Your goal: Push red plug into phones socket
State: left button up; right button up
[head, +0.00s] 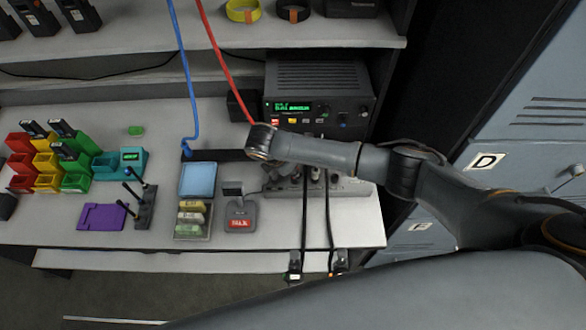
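A red cable (222,65) hangs from above and runs down behind the end of my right arm; its red plug is not visible. A black radio unit (316,75) with a green display stands at the back of the desk. Small coloured labels run along its lower front, including a red one (275,122). I cannot make out which socket is phones, and my arm covers the area below. My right arm reaches from the right across the desk in front of the radio. Its gripper is hidden behind the wrist. My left gripper is not in view.
A blue cable (184,75) hangs left of the red one. A power strip (345,188) with black plugs lies under my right arm. Two black cables hang over the desk's front edge. Coloured bins (75,182), a purple tray (101,217) and a card holder (193,219) stand left.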

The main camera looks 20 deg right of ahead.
jog(key=shift+f, duration=0.35)
dwell(0.5)
jog(key=o, duration=1)
notch_tip(320, 180, up, 3)
jog(key=p, duration=0.3)
jog(key=shift+r, duration=0.1)
jog(key=shift+r+p, duration=0.6)
jog(key=shift+r, duration=1.85)
